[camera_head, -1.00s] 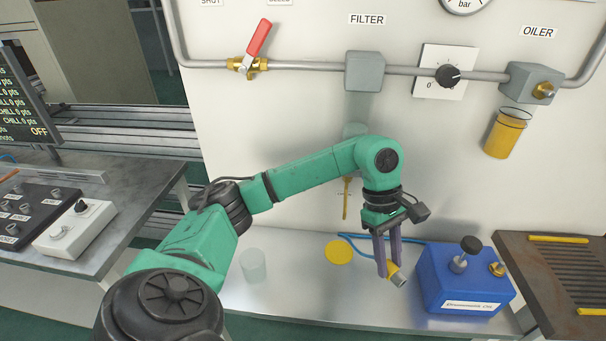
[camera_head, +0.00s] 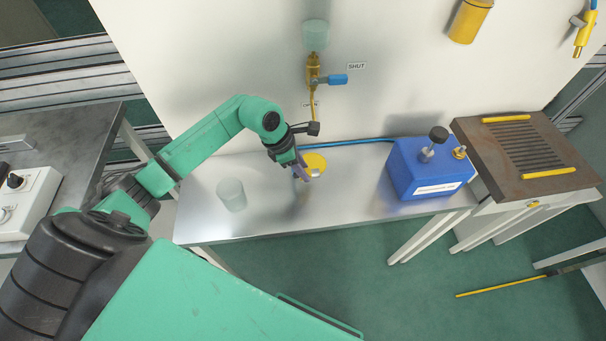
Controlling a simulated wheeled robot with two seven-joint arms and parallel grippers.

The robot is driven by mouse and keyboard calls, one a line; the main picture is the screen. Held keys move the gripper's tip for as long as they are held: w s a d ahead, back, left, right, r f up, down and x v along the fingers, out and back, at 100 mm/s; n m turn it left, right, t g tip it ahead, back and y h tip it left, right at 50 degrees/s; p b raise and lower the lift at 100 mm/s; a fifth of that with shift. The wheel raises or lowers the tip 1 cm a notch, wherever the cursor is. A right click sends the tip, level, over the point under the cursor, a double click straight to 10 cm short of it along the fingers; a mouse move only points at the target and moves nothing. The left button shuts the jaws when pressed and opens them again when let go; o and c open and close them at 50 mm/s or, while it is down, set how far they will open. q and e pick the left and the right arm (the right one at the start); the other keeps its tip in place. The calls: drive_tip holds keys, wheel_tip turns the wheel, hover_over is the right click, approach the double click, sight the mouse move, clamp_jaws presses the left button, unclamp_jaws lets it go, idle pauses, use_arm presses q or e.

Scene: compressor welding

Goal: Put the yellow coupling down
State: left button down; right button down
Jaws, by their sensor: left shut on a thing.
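My left gripper (camera_head: 301,172) is shut on the yellow coupling (camera_head: 315,174), a small piece with a pale end, mostly hidden by the fingers. In the head view it is over the steel bench (camera_head: 270,220), at the near edge of a flat yellow disc (camera_head: 315,160). I cannot tell whether the coupling touches the disc or is held above it. My right gripper is not in view.
A clear cup (camera_head: 231,195) stands on the bench to the left. A blue box (camera_head: 425,168) with a black knob stands to the right, with a blue hose (camera_head: 350,143) behind. A valve with a blue handle (camera_head: 338,79) hangs on the wall. The bench between disc and box is clear.

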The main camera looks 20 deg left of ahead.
use_arm(q)
wheel_tip(320, 180, down, 4)
drive_tip(key=shift+d+f+p, duration=0.15)
drive_tip(key=shift+f+p, duration=0.05)
drive_tip(key=shift+p, duration=0.1)
drive_tip(key=shift+f, duration=0.1)
drive_tip(key=shift+f+b, duration=0.2)
drive_tip(key=shift+b, duration=0.1)
drive_tip(key=c, duration=0.6)
unclamp_jaws()
drive_tip(key=shift+r, duration=0.1)
drive_tip(key=shift+o, duration=0.2)
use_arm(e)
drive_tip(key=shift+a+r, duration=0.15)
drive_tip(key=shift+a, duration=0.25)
use_arm(q)
drive_tip(key=shift+r, duration=0.1)
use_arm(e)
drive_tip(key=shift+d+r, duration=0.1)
